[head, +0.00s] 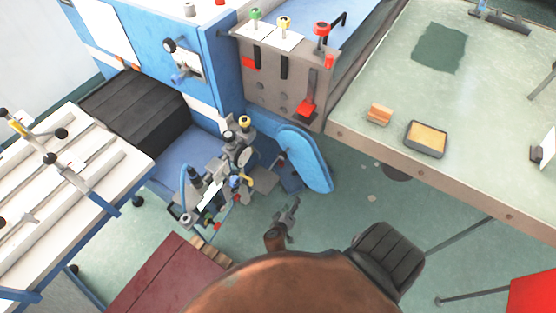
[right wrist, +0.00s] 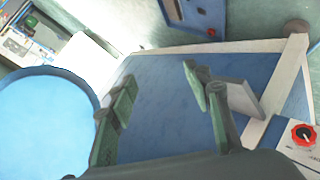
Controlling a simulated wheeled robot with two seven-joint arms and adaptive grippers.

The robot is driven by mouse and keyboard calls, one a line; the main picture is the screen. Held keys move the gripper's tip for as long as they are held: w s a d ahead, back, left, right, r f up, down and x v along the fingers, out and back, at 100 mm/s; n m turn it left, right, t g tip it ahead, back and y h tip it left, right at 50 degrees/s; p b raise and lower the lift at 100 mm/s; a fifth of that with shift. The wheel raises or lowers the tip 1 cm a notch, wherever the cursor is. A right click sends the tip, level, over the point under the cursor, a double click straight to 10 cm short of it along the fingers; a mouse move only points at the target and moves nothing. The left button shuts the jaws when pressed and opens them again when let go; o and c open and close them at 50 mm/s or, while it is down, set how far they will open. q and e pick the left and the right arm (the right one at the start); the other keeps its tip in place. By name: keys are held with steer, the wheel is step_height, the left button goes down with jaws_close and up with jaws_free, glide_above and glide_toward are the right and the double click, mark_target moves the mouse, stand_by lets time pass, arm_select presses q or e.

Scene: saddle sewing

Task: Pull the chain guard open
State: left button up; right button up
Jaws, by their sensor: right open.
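The chain guard appears to be the blue rounded cover (head: 305,158) on the right side of the blue sewing machine (head: 222,62) in the head view. A blue panel (right wrist: 160,105) lies beyond the fingers. My left gripper is not in view.
The sewing head (head: 225,178) with metal parts is left of the cover. A worktable (head: 480,110) with a sponge tray (head: 425,139) is at the right. A red knob (right wrist: 303,133) shows right in the wrist view. Floor (head: 375,215) is open right of the gripper.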

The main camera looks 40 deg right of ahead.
mark_target(281, 157)
steer(key=w+a+r+m+t+h+b, duration=0.1)
steer(key=w+r+m+h+b, duration=0.15)
steer(key=r, duration=0.65)
steer(key=w+a+r+m+t+h+b, duration=0.15)
steer(key=r+m+h, duration=0.25)
steer(key=r, duration=0.4)
steer(key=w+a+r+m+h+b, duration=0.2)
steer(key=w+r+m+h+b, duration=0.15)
steer(key=r, duration=0.55)
steer(key=shift+n, duration=0.3)
steer(key=x, duration=0.2)
steer(key=p+x, duration=0.1)
steer(key=x, duration=0.1)
steer(key=s+x, duration=0.1)
steer(key=x, duration=0.1)
steer(key=shift+w+d+r, duration=0.2)
steer(key=shift+d, duration=0.25)
steer(key=shift+w+d+r, duration=0.1)
steer(key=shift+w+d, duration=0.05)
steer(key=shift+d, duration=0.2)
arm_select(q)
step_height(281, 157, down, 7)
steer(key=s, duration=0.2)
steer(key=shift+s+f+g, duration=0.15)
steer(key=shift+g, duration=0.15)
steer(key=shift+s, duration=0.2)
arm_select(e)
jaws_close()
